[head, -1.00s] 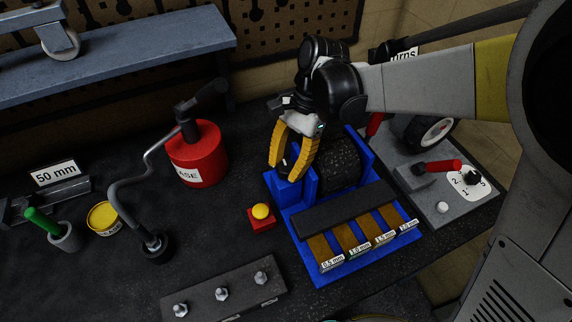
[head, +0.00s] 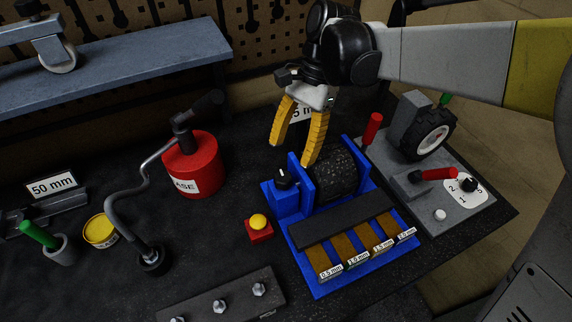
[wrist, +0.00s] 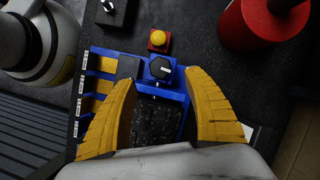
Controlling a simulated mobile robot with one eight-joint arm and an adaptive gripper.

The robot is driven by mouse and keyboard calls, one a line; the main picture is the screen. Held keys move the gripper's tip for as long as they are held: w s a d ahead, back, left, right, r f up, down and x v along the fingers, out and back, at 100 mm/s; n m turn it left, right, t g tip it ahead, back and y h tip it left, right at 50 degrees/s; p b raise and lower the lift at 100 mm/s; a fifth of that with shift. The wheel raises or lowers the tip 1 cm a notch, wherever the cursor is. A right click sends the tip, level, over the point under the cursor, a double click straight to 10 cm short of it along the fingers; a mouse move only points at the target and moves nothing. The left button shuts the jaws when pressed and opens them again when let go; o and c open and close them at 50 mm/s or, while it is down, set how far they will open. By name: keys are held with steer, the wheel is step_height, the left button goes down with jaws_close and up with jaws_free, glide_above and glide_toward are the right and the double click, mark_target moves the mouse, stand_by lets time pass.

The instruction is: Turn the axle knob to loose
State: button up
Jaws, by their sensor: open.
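A black knob (head: 283,178) with a white mark sits on a small blue block at the left end of a blue stand (head: 308,187). The stand holds a dark rough roller (head: 336,172). I cannot read a "loose" mark. In the wrist view the many-sided knob (wrist: 161,71) shows ahead, near the gap between the fingertips. My gripper (head: 292,153), with two yellow fingers, is open and empty above the knob and roller. It is apart from the knob in the head view. The open fingers also show in the wrist view (wrist: 159,82).
A red button box with a yellow top (head: 258,226) stands left of the blue stand. A red grease can (head: 193,165) is farther left. A grey plate with a wheel (head: 428,136), red-handled lever (head: 432,174) and numbered dial (head: 467,185) lies right.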

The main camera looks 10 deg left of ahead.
mark_target(282, 177)
steer(key=v, duration=0.4)
steer(key=shift+r, duration=0.1)
steer(key=shift+s, duration=0.1)
steer(key=s+a+t+h+p, duration=0.3)
steer(key=s+t+p, duration=0.1)
steer(key=p, duration=0.6)
step_height(282, 177, down, 11)
steer(key=b, duration=0.3)
steer(key=shift+w+d, duration=0.1)
steer(key=c, duration=1.2)
